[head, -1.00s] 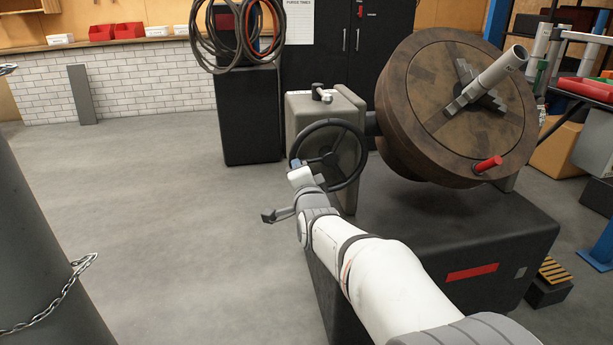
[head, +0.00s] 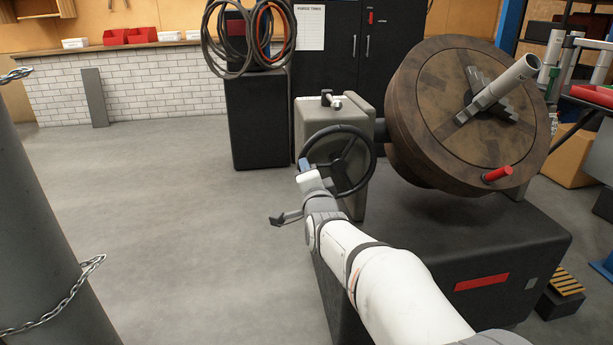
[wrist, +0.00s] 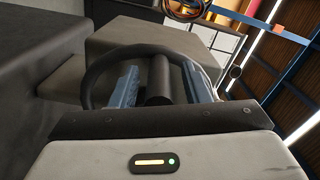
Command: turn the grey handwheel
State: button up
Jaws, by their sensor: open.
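The handwheel (head: 371,157) is a dark, spoked ring on the left face of a grey-beige housing. My gripper (head: 304,164) is at the wheel's left rim in the head view, its blue fingers partly hidden behind my wrist. In the wrist view the blue fingers of my gripper (wrist: 159,72) stand apart. A dark cylindrical part (wrist: 159,82) lies between them, and the wheel's rim (wrist: 138,49) arches just beyond. I cannot tell whether the fingers touch the wheel or the cylinder.
The grey-beige housing (head: 308,118) stands on a dark base (head: 470,235). A large brown drum (head: 430,150) with a red handle (head: 497,174) is to the right. A grey column with a chain (head: 75,285) is at far left. The floor (head: 180,220) left of the base is clear.

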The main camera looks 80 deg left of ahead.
jog(key=shift+d, duration=0.15)
jog(key=shift+d, duration=0.35)
jog(key=d+p, duration=0.1)
jog(key=d, duration=0.6)
jog(key=shift+a, duration=0.1)
